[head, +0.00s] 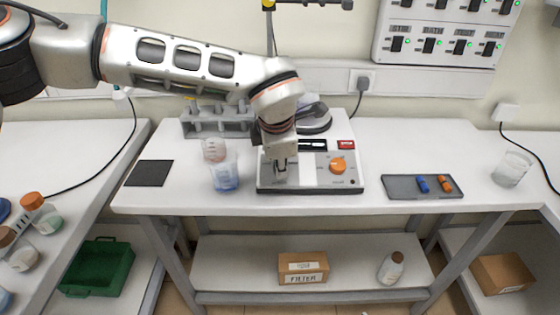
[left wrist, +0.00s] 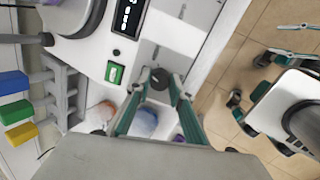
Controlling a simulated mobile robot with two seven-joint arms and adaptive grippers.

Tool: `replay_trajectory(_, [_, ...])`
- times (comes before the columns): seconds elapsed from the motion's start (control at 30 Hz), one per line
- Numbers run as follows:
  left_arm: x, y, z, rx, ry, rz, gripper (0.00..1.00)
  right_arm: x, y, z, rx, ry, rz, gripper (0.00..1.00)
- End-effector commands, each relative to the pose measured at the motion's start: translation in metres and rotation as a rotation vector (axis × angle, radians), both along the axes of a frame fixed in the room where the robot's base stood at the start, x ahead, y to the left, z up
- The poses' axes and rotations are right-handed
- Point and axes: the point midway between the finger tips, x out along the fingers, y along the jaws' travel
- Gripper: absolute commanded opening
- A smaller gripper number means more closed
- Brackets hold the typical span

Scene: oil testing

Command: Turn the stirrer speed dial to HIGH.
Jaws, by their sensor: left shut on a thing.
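The stirrer unit (head: 310,187) is a light box with a dark base, standing on the middle of the bench. My left gripper (head: 280,165) reaches down onto the left part of its front panel. In the left wrist view, my left gripper (left wrist: 161,80) is shut on a small dark dial (left wrist: 159,77) on the panel. In the head view the gripper largely hides this dial. An orange dial (head: 338,165) sits on the right of the panel, apart from the gripper. The dial markings are too small to read. My right gripper is not in view.
A beaker of blue liquid (head: 225,176) stands just left of the unit, with a grey rack (head: 217,123) behind. A green switch (left wrist: 115,72) is near the gripper; a red switch (head: 345,144) is farther right. A dark tray (head: 400,192) lies right of the unit.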

Motion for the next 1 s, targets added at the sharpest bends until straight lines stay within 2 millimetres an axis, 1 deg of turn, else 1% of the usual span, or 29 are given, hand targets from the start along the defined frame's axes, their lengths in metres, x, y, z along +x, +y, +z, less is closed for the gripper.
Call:
replay_trajectory(0.3, [0.000, 0.000, 0.002, 0.098, -0.001, -0.274, 0.00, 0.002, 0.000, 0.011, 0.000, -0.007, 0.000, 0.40])
replay_trajectory(0.5, [0.000, 0.000, 0.002, 0.151, -0.001, -0.418, 0.00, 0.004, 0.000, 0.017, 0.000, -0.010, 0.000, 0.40])
replay_trajectory(0.8, [0.000, 0.000, 0.002, 0.200, -0.002, -0.556, 0.00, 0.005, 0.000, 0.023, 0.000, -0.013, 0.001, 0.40])
replay_trajectory(1.0, [0.000, 0.000, 0.001, 0.212, -0.002, -0.592, 0.00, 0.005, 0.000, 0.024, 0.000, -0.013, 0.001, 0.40])
